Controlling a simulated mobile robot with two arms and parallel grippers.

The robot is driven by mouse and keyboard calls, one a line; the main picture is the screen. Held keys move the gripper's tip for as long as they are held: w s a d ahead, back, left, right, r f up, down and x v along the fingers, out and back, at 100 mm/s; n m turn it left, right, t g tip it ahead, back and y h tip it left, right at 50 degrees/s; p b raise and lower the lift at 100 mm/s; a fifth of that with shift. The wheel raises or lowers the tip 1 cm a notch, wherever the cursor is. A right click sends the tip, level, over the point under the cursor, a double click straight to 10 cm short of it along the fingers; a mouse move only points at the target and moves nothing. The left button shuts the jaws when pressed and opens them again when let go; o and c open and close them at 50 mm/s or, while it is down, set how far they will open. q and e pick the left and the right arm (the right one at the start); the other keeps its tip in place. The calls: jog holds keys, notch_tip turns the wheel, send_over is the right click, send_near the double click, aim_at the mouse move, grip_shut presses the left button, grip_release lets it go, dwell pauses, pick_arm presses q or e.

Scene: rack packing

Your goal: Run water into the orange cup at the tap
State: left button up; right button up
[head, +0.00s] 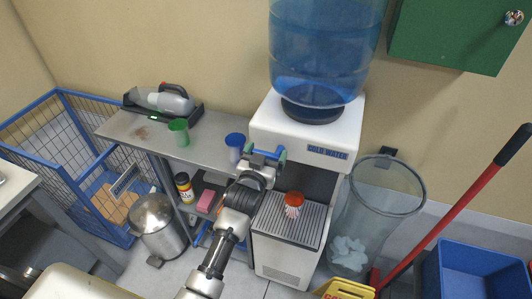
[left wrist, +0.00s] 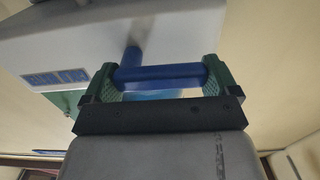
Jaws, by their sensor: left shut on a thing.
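The orange cup (head: 294,198) stands on the grey drip tray (head: 274,229) of the white water dispenser (head: 327,128). Whitish marks show just below its rim; I cannot tell whether they are water. My left gripper (head: 264,155) is up at the dispenser's front, above and left of the cup. In the left wrist view, its green fingertips (left wrist: 160,78) are shut on the ends of a blue tap lever (left wrist: 165,74), whose stem runs to the dispenser. A pale blue patch shows beneath the lever. The spout is not clearly seen. My right gripper is not in view.
A metal shelf (head: 135,133) left of the dispenser holds a green cup (head: 179,132), a blue cup (head: 235,146) and a handheld vacuum (head: 165,99). A clear bin (head: 375,208) stands right of the dispenser. A steel pedal bin (head: 158,226) stands on the floor at left.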

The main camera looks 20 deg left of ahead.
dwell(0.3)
pick_arm(q)
jog(key=o, duration=1)
jog(key=shift+s, duration=0.1)
jog(key=s+b, duration=0.2)
jog(key=s, duration=0.8)
jog(key=shift+s+a, duration=0.15)
jog(key=shift+s, duration=0.2)
